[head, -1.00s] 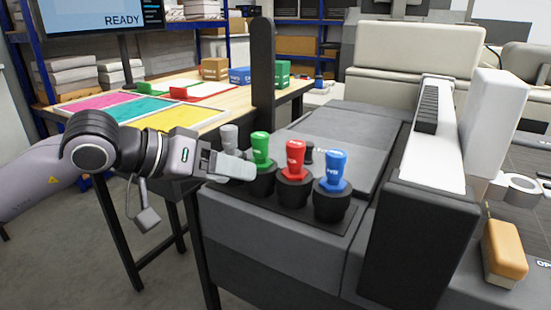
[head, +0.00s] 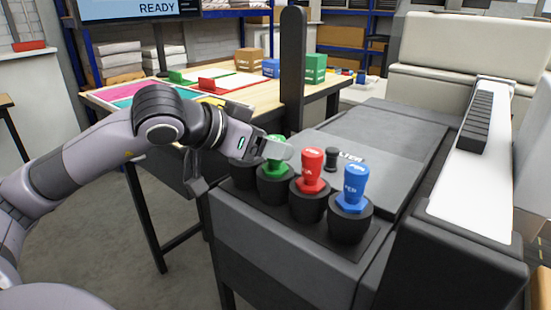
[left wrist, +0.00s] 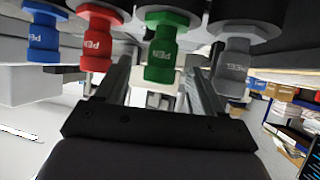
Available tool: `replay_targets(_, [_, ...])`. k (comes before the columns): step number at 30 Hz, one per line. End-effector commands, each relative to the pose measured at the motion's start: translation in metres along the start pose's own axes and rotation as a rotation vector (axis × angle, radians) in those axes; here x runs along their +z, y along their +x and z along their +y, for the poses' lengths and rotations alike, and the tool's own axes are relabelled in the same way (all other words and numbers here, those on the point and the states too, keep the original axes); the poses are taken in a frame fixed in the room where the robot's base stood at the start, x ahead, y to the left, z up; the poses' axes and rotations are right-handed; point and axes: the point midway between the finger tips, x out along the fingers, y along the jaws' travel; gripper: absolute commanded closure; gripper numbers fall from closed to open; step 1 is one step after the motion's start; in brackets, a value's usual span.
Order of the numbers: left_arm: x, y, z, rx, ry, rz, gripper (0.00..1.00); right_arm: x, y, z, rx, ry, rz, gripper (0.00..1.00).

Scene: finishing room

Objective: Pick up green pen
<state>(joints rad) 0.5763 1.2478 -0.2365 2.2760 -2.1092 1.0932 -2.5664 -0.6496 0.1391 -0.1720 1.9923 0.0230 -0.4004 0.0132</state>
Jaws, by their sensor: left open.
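The green pen (head: 273,169) stands upright in a black cup on the grey machine's front ledge. In the left wrist view the green pen (left wrist: 166,48) hangs from the top of the picture, between the two fingers. My left gripper (head: 279,150) is open at the green pen's upper part, one finger on each side; I cannot tell if either finger touches it. The gripper hides part of the pen in the head view. My right gripper is not in view.
The red pen (head: 312,170) and blue pen (head: 353,188) stand in cups to the right. A grey piece (left wrist: 234,65) stands on the green pen's other side. A tall black post (head: 292,75) rises behind. A wooden table (head: 318,90) holds coloured sheets and boxes.

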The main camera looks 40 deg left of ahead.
Motion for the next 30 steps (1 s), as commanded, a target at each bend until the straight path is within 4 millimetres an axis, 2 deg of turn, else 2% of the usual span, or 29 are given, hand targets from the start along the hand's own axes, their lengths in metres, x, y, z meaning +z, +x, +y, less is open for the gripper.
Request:
replay_targets(9, [0.001, 0.035, 0.000, 0.004, -0.003, -0.001, 0.32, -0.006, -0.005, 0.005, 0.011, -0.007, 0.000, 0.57])
replay_targets(20, [0.002, 0.043, 0.000, 0.001, 0.000, -0.002, 0.32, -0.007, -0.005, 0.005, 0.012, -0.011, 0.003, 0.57])
replay_targets(21, [0.002, 0.043, 0.000, 0.002, 0.000, -0.002, 0.35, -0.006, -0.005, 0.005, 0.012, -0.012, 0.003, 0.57])
replay_targets(26, [0.002, 0.043, 0.000, 0.002, 0.000, -0.002, 0.87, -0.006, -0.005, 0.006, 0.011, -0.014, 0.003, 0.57])
replay_targets(30, [0.002, 0.042, 0.000, 0.002, 0.000, -0.001, 0.88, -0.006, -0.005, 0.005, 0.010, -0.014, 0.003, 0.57])
